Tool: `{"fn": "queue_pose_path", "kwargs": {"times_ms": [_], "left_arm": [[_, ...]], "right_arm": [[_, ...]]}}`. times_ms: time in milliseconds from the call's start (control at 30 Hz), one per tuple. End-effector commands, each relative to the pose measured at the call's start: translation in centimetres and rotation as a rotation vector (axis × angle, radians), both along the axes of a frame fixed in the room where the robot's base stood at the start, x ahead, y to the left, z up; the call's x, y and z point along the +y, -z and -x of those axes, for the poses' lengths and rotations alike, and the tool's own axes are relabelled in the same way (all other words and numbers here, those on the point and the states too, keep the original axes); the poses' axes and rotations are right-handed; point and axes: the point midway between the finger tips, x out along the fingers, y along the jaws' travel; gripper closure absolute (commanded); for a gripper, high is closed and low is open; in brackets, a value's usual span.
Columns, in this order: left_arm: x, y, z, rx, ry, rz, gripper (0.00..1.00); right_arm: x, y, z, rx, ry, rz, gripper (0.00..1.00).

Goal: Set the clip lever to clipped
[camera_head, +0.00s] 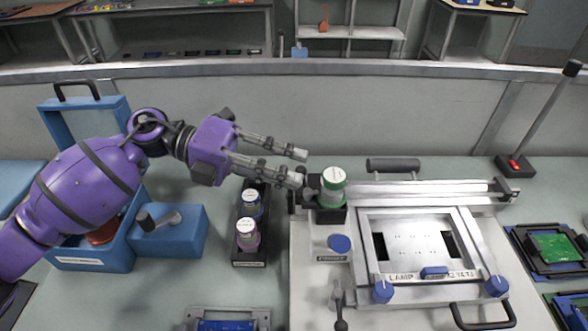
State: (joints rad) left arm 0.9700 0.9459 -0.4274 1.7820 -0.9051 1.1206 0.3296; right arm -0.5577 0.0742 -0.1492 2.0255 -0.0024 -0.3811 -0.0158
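I cannot tell for certain which part is the clip lever. A small metal lever (339,304) with a dark knob stands at the front left of the grey metal fixture (352,255). A taller lever (545,112) with a black top leans to the right from a dark base at the back right. My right gripper is not in view.
A dark rack (249,258) with two capped jars stands left of the fixture. A blue open case (90,258) and blue box (185,240) are at the left. Blue knobs (383,292) and a black handle (482,322) edge the fixture's front. Green boards (553,246) lie at the right.

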Motion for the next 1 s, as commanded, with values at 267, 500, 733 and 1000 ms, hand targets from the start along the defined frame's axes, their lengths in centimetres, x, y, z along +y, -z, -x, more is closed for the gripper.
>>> {"fn": "queue_pose_path", "kwargs": {"times_ms": [267,500,733,1000], "left_arm": [[-1.6,0.4,0.2,-0.001,-0.001,0.000,0.74],[-1.6,0.4,0.3,0.000,-0.001,0.001,0.82],[-1.6,0.4,0.3,0.000,-0.001,0.001,1.00],[-2.1,0.6,-0.1,0.002,0.099,0.004,1.00]], "right_arm": [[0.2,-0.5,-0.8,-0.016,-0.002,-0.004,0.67],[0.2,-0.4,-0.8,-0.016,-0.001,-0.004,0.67],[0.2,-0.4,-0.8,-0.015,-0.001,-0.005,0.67],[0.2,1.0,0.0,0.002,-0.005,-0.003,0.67]]}}
